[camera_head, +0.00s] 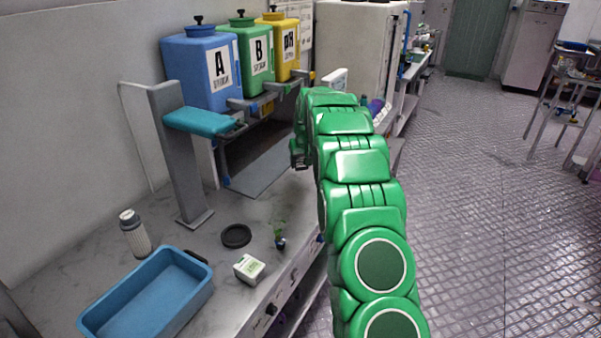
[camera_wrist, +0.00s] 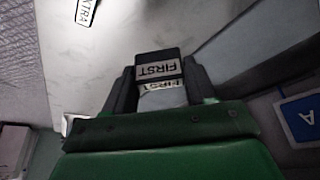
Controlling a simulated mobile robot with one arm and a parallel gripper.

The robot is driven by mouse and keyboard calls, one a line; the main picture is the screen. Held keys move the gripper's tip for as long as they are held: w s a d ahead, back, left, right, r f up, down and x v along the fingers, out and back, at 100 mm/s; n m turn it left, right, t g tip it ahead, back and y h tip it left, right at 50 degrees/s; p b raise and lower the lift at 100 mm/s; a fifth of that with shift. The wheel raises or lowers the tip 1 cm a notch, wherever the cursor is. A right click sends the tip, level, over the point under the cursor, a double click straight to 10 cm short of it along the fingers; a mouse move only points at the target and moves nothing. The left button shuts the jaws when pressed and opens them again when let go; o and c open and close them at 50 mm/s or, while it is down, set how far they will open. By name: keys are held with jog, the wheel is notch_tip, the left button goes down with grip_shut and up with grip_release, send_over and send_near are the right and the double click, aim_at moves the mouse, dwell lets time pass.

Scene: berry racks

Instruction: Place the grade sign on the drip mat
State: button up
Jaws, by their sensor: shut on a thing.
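My gripper (camera_wrist: 160,78) is shut on a small dark grade sign (camera_wrist: 158,60) with a pale label reading FIRST, upside down in the wrist view. A second, partly covered FIRST label shows just below it, between the fingers. In the head view my gripper (camera_head: 299,152) is a dark shape at the end of the green arm, and the sign cannot be made out. What looks like the drip mat (camera_head: 262,172) is a flat dark grey sheet on the bench below the tanks, left of my gripper.
Blue tank A (camera_head: 203,70), green tank B (camera_head: 254,58) and a yellow tank (camera_head: 284,45) stand above the mat. A grey post (camera_head: 180,150) with a teal arm, a blue tray (camera_head: 150,295), a bottle (camera_head: 134,235) and a black disc (camera_head: 236,236) are nearer.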

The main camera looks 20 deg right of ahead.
jog(key=shift+w+d+f, duration=0.2)
jog(key=shift+w+f, duration=1.3)
jog(key=shift+f, duration=0.3)
jog(key=shift+w+f, duration=0.1)
jog(key=shift+f, duration=1.5)
jog(key=shift+f, duration=0.1)
jog(key=o, duration=1)
jog(key=shift+o, duration=0.2)
